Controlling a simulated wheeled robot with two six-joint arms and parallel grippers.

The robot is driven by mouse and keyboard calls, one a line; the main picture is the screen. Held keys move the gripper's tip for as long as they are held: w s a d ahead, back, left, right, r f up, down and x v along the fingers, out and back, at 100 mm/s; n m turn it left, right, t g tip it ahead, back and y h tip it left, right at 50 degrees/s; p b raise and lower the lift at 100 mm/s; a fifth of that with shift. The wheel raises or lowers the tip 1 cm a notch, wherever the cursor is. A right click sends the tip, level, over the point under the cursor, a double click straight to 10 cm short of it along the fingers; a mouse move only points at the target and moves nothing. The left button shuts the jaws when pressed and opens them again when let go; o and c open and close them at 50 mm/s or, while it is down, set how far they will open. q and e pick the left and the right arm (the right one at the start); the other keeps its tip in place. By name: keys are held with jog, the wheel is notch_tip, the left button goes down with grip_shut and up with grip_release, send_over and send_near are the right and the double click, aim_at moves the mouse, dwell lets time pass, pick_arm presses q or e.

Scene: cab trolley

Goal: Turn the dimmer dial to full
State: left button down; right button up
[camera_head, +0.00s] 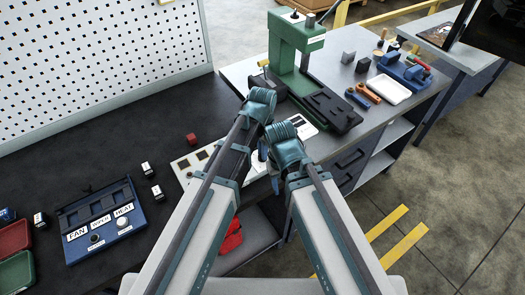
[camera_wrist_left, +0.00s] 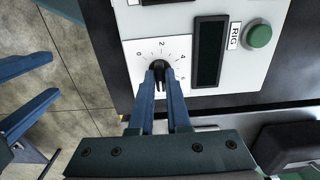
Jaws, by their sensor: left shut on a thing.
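The dimmer dial (camera_wrist_left: 159,66) is a black knob on a white plate (camera_wrist_left: 134,57) marked 0, 2, 4, 6 in the left wrist view. My left gripper (camera_wrist_left: 160,75) is shut on the knob, one blue finger on each side. The fingers hide part of the knob and scale, so I cannot tell its exact setting. In the head view my left gripper (camera_head: 262,150) is partly hidden by the arms. My right gripper (camera_wrist_left: 54,76) shows at the left edge of the left wrist view, with its fingers apart and empty above the floor.
A dark display (camera_wrist_left: 209,52) and a green button (camera_wrist_left: 259,36) labelled RIG sit right of the dial. In the head view, a green press (camera_head: 285,45) stands behind the arms.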

pick_arm(q)
jog(key=m, duration=0.4)
jog(key=shift+m, duration=0.3)
jog(key=m, duration=0.4)
jog(key=shift+m, duration=0.3)
jog(key=c, duration=0.9)
grip_release()
notch_tip(320, 180, up, 14)
jog(key=p, duration=1.3)
jog(key=shift+f+p, duration=0.1)
jog(key=shift+p, duration=0.3)
